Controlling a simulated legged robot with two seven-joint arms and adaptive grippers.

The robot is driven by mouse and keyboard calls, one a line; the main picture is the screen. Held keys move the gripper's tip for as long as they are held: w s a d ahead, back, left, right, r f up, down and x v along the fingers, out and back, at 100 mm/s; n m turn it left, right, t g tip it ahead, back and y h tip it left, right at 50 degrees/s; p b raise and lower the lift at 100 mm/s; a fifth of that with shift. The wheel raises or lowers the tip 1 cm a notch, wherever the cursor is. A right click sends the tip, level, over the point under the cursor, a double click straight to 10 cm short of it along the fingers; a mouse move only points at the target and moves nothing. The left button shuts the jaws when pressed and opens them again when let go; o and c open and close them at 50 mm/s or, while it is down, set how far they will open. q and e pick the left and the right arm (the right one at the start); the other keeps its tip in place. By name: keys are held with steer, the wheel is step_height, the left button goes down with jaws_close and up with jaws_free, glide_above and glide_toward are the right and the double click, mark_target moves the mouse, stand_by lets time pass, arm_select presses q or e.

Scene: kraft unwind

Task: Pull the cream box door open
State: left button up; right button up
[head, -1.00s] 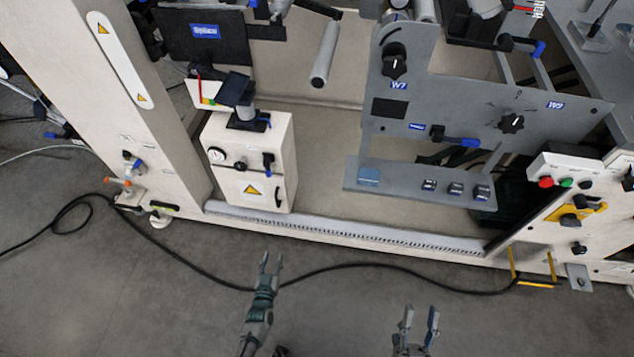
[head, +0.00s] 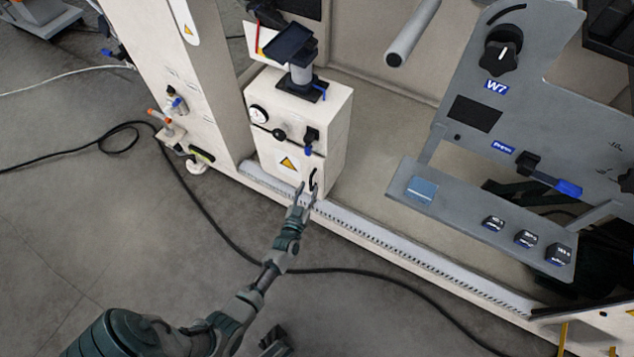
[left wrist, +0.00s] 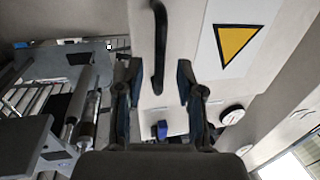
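The cream box (head: 343,130) stands on the machine's base ledge. Its front door has a yellow warning triangle (head: 289,163) and a black vertical handle (head: 314,180) near its right edge; the door looks closed. My left gripper (head: 304,192) is open in front of the lower door, close to the handle. In the left wrist view, the handle (left wrist: 159,45) shows in the gap between the two spread fingers (left wrist: 155,80), its lower end level with them. Contact cannot be told. My right gripper is out of view.
A black cable (head: 370,271) crosses the floor below my left arm. A slotted rail (head: 400,240) runs along the base beside the box. A grey panel with a shelf (head: 455,220) stands to the right. The floor in front is mostly clear.

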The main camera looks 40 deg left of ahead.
mark_target(311, 189)
arm_select(q)
steer(key=b+x, duration=0.1)
steer(key=x, duration=0.2)
steer(key=shift+w, duration=0.1)
jaws_close()
